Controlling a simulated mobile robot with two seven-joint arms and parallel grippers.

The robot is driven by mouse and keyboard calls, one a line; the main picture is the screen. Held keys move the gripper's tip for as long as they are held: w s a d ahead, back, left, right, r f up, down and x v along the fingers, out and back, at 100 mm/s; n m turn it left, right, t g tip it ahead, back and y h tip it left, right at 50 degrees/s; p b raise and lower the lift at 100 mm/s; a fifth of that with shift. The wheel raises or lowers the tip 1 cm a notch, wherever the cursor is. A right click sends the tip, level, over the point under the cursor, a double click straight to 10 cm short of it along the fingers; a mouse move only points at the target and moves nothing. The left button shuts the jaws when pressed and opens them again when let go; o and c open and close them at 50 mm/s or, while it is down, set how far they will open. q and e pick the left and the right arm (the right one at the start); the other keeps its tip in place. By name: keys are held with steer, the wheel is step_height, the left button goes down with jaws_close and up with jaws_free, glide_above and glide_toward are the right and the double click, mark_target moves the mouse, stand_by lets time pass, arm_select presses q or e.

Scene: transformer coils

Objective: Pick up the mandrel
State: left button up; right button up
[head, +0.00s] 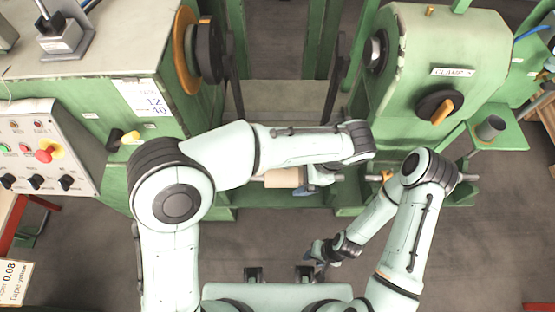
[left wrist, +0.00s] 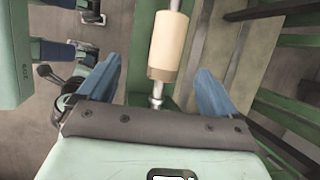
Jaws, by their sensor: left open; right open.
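The mandrel (head: 283,178) is a pale beige cylinder on a thin metal shaft, lying level in front of the green machine. My left forearm hides part of it in the head view. In the left wrist view the beige mandrel (left wrist: 168,45) lies ahead, with its metal shaft end running back between my fingers. My right gripper (head: 317,262) is open, lower in the head view, apart from the mandrel.
The green machine has a round faceplate (head: 190,52) at left and a headstock (head: 440,60) with a black knob at right. A control panel (head: 45,148) with buttons stands at far left. A grey cup (head: 490,127) sits on a green shelf. The floor (head: 480,240) at lower right is clear.

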mark_target(282, 175)
arm_select(q)
steer(key=x, duration=0.4)
steer(key=shift+a+r+b, duration=0.1)
steer(key=shift+a+b, duration=0.1)
steer(key=shift+b, duration=0.1)
steer(key=shift+w+x, duration=0.25)
steer(key=shift+x, duration=1)
steer(key=shift+w+a, duration=0.1)
steer(key=shift+w, duration=0.1)
steer(key=x, duration=0.5)
steer(key=shift+w+f, duration=0.2)
steer(key=shift+w, duration=0.2)
steer(key=c, duration=1.6)
arm_select(e)
steer(key=shift+f, duration=0.35)
arm_select(q)
steer(key=shift+r, duration=0.1)
